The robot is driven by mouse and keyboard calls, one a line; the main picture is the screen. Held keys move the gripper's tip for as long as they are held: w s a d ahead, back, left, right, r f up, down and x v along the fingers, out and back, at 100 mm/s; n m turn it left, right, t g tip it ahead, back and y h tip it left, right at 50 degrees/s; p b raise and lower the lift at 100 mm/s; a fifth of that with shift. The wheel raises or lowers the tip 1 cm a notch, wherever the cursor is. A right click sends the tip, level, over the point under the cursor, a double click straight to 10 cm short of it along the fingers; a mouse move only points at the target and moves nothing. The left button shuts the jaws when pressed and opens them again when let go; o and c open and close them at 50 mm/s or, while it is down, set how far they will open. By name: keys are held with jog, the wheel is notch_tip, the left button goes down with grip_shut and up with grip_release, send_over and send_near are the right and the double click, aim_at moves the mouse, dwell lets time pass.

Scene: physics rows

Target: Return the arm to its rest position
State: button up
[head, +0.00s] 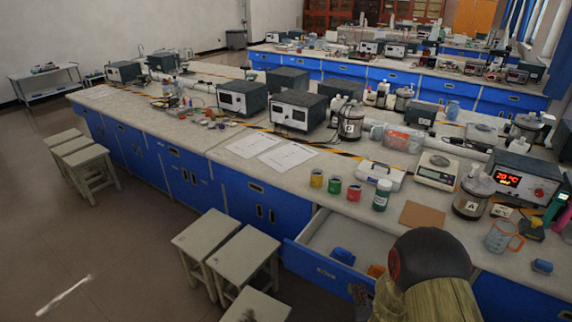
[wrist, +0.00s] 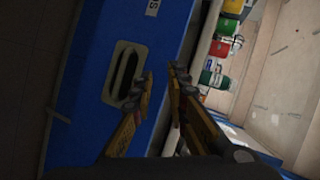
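My arm (head: 430,285) reaches over the bench at the lower right of the head view, with its dark rounded joint in front of an open drawer (head: 312,262). In the wrist view my gripper (wrist: 162,78) has its two fingers apart, and blue drawer front shows between the tips. I see nothing held between them. The drawer's handle (wrist: 124,73) is just left of the fingers in the wrist view. In the head view my arm mostly hides the gripper. The drawer holds a blue object (head: 343,256) and an orange object (head: 376,271), partly hidden by my arm.
On the counter behind the drawer stand coloured jars (head: 335,185), a green bottle (head: 382,195), a scale (head: 436,171) and a brown board (head: 422,215). A beaker (head: 503,237) stands at right. Stools (head: 243,257) stand left of the drawer.

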jog(key=s+a+r+n+g+y, duration=0.15)
jog(key=r+n, duration=0.25)
jog(key=r, duration=0.6)
jog(key=w+a+r+n+g, duration=0.15)
jog(key=r+n, duration=0.35)
jog(key=r, duration=0.6)
jog(key=s+a+r+n+g, duration=0.1)
jog(key=s+r+n, duration=0.3)
jog(key=s, duration=0.9)
jog(key=s+a+r+n+g, duration=0.2)
jog(key=s+r+n+g, duration=0.2)
jog(key=s+r, duration=0.4)
jog(key=s, duration=0.5)
jog(key=shift+s+r+y, duration=0.3)
jog(key=shift+r+y, duration=0.05)
dwell(0.5)
